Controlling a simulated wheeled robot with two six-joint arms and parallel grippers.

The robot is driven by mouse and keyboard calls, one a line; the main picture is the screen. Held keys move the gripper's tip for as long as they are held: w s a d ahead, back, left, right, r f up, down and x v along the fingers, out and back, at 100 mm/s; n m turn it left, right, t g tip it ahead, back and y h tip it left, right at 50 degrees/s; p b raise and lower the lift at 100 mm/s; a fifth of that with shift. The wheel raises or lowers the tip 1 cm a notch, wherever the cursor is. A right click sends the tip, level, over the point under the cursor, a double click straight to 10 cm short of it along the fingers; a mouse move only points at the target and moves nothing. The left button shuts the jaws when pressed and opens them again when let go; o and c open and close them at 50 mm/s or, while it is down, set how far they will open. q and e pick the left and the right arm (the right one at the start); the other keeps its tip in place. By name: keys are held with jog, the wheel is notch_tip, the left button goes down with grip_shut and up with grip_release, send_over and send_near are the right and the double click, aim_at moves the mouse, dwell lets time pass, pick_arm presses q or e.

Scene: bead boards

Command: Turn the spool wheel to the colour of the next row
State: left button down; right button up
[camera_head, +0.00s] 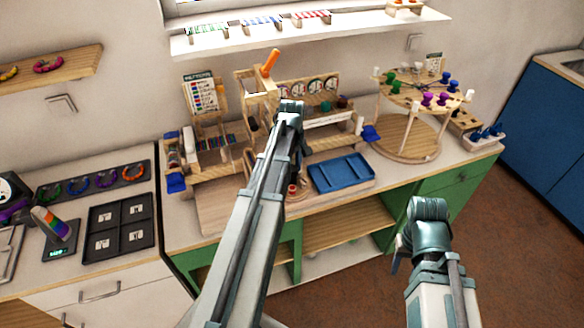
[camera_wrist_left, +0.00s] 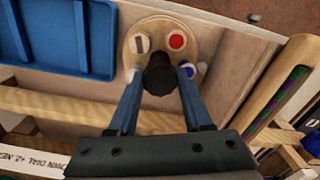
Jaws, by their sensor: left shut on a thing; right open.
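A round wooden wheel (camera_wrist_left: 195,28) with coloured spots lies below my left gripper in the left wrist view. A red spot (camera_wrist_left: 177,41), a grey spot (camera_wrist_left: 142,43) and a blue spot (camera_wrist_left: 187,71) show around its dark knob (camera_wrist_left: 160,72). My left gripper (camera_wrist_left: 160,82) is shut on this knob, with one blue finger on each side. In the head view my left arm hides most of the wheel (camera_head: 292,190). My right gripper (camera_head: 402,250) is open, in front of the green cabinet, away from the wheel; its fingers are mostly hidden.
A blue tray (camera_head: 341,173) lies right of the wheel. A wooden rack with dials (camera_head: 315,88) and a pattern card (camera_head: 203,92) stand behind. A tiered round stand (camera_head: 408,142) with coloured pegs is at the right. A black tray (camera_head: 118,226) is on the left counter.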

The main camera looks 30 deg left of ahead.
pick_arm(q)
jog(key=m, duration=0.7)
jog(key=shift+m, duration=0.3)
jog(key=m, duration=0.6)
jog(key=shift+m, duration=0.5)
jog(key=shift+c, duration=1.6)
grip_release()
jog(key=shift+r, duration=0.1)
